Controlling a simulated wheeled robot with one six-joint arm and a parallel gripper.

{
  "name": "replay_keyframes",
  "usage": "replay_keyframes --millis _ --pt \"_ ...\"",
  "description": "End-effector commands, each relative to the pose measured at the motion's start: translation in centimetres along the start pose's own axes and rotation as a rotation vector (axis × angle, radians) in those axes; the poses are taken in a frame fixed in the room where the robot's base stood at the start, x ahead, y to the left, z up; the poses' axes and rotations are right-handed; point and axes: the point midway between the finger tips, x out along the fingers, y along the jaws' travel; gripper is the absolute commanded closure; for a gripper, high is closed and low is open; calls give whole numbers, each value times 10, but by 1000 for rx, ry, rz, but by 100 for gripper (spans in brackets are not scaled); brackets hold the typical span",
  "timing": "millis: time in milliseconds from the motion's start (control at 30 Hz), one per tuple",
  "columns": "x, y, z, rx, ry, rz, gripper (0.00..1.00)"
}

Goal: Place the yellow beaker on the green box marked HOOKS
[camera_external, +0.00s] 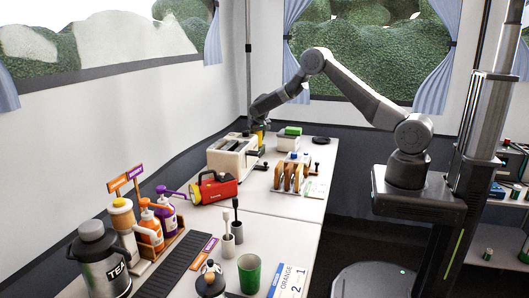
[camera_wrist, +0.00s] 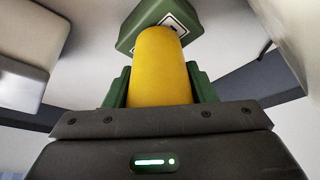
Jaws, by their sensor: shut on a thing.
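My gripper (camera_external: 259,127) is at the far end of the counter, beside the cream toaster. It is shut on the yellow beaker (camera_external: 261,138). In the wrist view, the beaker (camera_wrist: 160,70) sits between the two green fingers of my gripper (camera_wrist: 161,78). A green box (camera_wrist: 150,20) with a black-and-white mark shows beyond the beaker in the wrist view, partly covered by it. In the external view, a small green box (camera_external: 293,130) lies on a white box, to the right of my gripper. I cannot read the word HOOKS on it.
The cream toaster (camera_external: 226,160) stands just left of and nearer than my gripper. A white box (camera_external: 287,145) is under the green one. A wooden rack (camera_external: 290,177) and a red torch (camera_external: 214,188) stand nearer. A black round thing (camera_external: 321,140) lies at the far right.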

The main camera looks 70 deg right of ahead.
Motion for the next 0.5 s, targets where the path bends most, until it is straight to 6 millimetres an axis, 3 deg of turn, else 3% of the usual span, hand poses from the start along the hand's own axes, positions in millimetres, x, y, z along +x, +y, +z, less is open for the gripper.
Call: replay_keyframes --millis 233,267,333,367,500 --pt "4 0 2 0 0 0 72" --pt "3 0 1 0 1 0 46" --pt "2 0 1 0 0 0 32" --pt "2 0 1 0 0 0 28" --pt "2 0 1 0 0 0 28"
